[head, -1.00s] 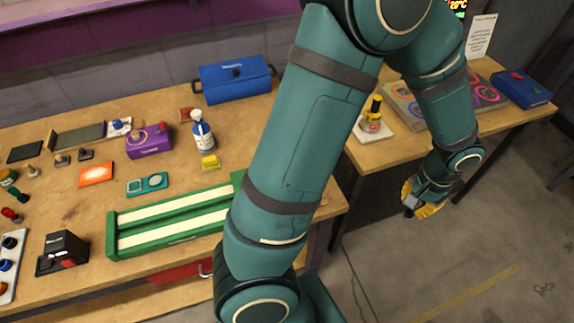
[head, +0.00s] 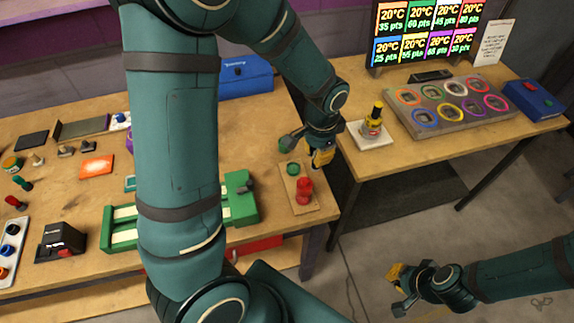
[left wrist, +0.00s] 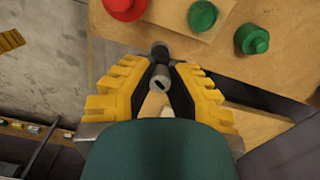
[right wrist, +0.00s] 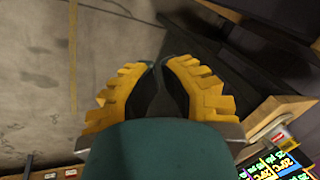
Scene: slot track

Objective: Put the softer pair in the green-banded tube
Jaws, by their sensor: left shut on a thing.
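My left gripper (head: 320,158) is over the right end of the left table, beside a small wooden plate (head: 312,208). In the left wrist view it (left wrist: 162,72) is shut on a small grey cylindrical piece (left wrist: 160,52); its fingers hide much of the piece. The plate carries a red knob (head: 304,190) and a green knob (head: 293,168). A separate green cap (left wrist: 252,39) lies near the plate. A green ring (head: 443,87) shows on the grey block (head: 465,121). My right gripper (right wrist: 157,66) looks shut and empty over the floor. I cannot pick out a softer pair.
A green track (head: 240,206) lies left of the plate, partly hidden by my left arm. On the right table stand a yellow bottle on a white pad (head: 358,134), the block of coloured rings and a blue box (head: 534,99). A gap separates the tables.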

